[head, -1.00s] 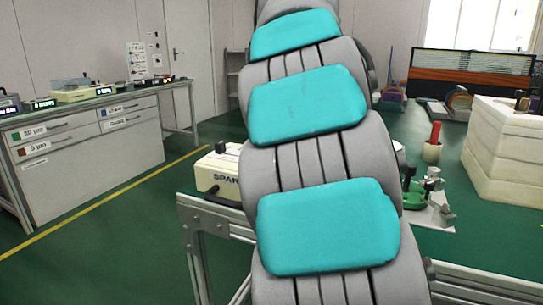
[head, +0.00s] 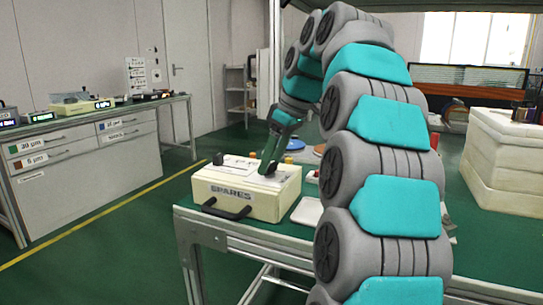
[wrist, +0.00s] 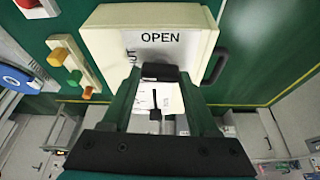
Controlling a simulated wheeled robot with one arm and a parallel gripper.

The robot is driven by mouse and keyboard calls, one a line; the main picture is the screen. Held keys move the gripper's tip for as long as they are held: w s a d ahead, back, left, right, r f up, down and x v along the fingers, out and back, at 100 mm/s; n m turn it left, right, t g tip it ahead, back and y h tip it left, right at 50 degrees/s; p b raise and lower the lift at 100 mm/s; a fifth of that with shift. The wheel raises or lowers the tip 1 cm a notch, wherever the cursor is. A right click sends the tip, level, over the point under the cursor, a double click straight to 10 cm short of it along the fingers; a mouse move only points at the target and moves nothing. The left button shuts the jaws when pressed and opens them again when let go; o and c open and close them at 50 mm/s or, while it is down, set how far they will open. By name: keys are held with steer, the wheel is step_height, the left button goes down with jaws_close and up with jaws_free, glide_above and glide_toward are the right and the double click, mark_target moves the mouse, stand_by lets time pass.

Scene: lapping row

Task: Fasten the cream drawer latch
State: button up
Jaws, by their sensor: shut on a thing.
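The cream drawer unit (head: 250,205) stands on the green bench, with a SPARES label and a black handle (head: 226,209) on its front. Its cream top also shows in the wrist view (wrist: 195,18), with an OPEN label (wrist: 161,38) and the letters "UT" of another label partly covered by a finger. My gripper (head: 267,171) points down onto the top. In the wrist view my gripper (wrist: 159,74) is shut on a small dark part, apparently the latch, just below the OPEN label. The fingers hide most of it, so its exact position cannot be told.
The green bench (head: 300,236) has a pale tray (head: 307,212) close to the right of the drawer unit. Coloured buttons (wrist: 73,67) sit on a strip to the left in the wrist view. A cream block stack (head: 500,150) stands at right.

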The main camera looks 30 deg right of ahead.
steer(key=shift+r+n+p, duration=0.1)
steer(key=shift+n+p, duration=0.25)
steer(key=shift+n, duration=0.35)
steer(key=o, duration=1.4)
